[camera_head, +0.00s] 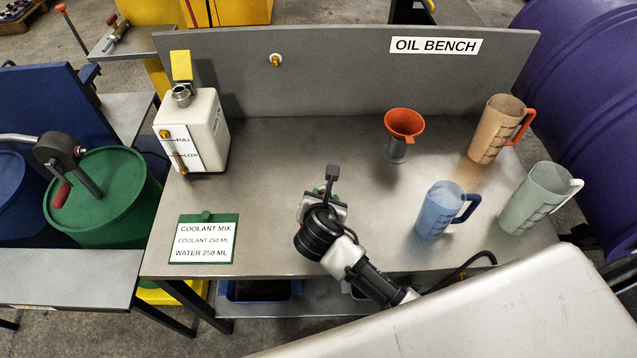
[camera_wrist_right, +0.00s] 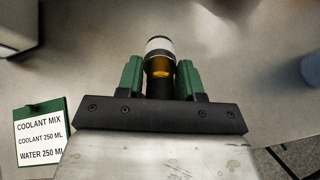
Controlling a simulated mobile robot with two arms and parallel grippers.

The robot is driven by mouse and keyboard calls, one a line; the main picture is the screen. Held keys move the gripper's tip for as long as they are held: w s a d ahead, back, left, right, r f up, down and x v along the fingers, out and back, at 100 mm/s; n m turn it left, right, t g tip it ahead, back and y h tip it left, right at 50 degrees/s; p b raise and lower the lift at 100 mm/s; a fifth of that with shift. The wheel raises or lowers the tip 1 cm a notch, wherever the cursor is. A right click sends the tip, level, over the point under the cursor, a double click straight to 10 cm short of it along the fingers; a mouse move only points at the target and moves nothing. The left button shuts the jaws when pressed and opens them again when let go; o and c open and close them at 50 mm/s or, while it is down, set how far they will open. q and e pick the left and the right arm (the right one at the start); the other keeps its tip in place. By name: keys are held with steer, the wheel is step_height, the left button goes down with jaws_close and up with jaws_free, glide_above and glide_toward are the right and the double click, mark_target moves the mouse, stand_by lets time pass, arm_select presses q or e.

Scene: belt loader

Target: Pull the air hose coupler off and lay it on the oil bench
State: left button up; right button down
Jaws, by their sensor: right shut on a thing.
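My right gripper (camera_head: 332,205) is over the middle of the oil bench (camera_head: 300,160), a grey metal top with a labelled back panel. In the right wrist view its green fingers (camera_wrist_right: 160,80) are shut on the air hose coupler (camera_wrist_right: 160,48), which is dark with a brass-coloured band and a pale silver end. The coupler points away from the wrist; I cannot tell whether it touches the bench top. In the head view my wrist mostly hides it. A brass fitting (camera_head: 276,60) on the back panel is bare. My left gripper is out of view.
A white coolant tank (camera_head: 194,132) stands at the left and a coolant mix card (camera_head: 203,240) lies at the front left. An orange funnel (camera_head: 404,122), a brown jug (camera_head: 495,130), a blue jug (camera_head: 438,212) and a grey-green jug (camera_head: 541,205) stand at the right. The centre back is clear.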

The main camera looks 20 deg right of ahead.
steer(key=w+n, duration=0.1)
steer(key=w+n+t+p, duration=0.1)
steer(key=n, duration=0.1)
steer(key=shift+a+r+t+p, duration=0.15)
steer(key=shift+r+t+p, duration=0.05)
steer(key=shift+t+p, duration=0.1)
steer(key=shift+w+f+n+t+y, duration=0.25)
steer(key=shift+w+n, duration=0.2)
steer(key=shift+n, duration=0.25)
arm_select(q)
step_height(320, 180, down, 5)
steer(key=b, duration=0.8)
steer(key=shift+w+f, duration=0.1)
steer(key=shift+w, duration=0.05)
arm_select(e)
step_height(320, 180, down, 7)
steer(key=shift+r, duration=0.2)
steer(key=c, duration=0.6)
jaws_free()
steer(key=shift+c, duration=0.2)
steer(key=v, duration=1.1)
